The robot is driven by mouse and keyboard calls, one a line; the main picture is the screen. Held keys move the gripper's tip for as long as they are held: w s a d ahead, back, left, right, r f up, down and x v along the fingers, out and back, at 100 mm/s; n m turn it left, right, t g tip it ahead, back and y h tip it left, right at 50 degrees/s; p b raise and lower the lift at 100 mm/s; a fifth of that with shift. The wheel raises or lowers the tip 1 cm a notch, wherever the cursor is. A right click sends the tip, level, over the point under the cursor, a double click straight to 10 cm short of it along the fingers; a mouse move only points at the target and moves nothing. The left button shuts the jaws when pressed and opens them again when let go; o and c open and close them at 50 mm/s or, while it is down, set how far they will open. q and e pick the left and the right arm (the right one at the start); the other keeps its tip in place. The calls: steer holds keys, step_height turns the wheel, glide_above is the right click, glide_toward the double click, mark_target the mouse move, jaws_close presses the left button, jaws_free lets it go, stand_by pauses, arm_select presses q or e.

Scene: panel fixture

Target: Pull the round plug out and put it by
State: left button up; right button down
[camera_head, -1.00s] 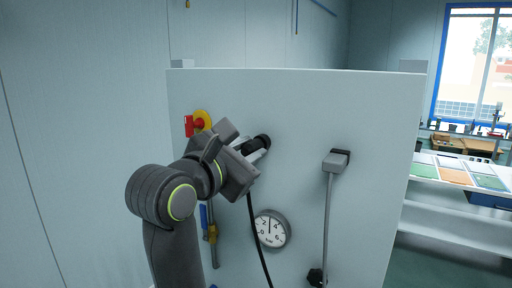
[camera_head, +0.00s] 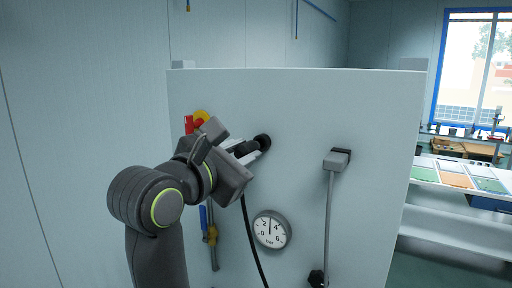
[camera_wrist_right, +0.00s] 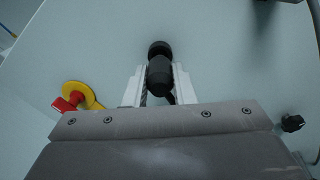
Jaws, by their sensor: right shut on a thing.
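The round black plug (camera_head: 243,149) is between the fingers of my right gripper (camera_head: 254,150), which is shut on it. The plug also shows in the right wrist view (camera_wrist_right: 159,77), with a light finger on each side. The round black socket (camera_head: 263,141) is on the panel just beyond the fingertips, and it shows behind the plug in the wrist view (camera_wrist_right: 160,48). The plug lines up with the socket; whether its tip is fully clear is hidden. A black cable (camera_head: 251,225) hangs down from the plug. My left gripper is not in view.
On the pale panel (camera_head: 310,105) are a red and yellow switch (camera_head: 195,122), a pressure gauge (camera_head: 271,230), a grey plug with a lead (camera_head: 337,160), and a pipe with a blue handle (camera_head: 208,222). A table with coloured sheets (camera_head: 455,172) stands at the right.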

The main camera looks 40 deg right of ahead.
mark_target(239, 154)
steer(key=shift+s+a, duration=0.1)
steer(key=shift+a, duration=0.1)
stand_by(0.3)
steer(key=shift+s+a+f+b, duration=0.15)
steer(key=shift+a+f+b, duration=0.05)
steer(key=shift+a+b, duration=0.35)
steer(key=shift+b+v, duration=0.85)
steer(key=shift+v, duration=0.6)
steer(key=shift+s+a+r, duration=0.2)
steer(key=shift+s+a, duration=0.05)
steer(key=shift+a, duration=0.15)
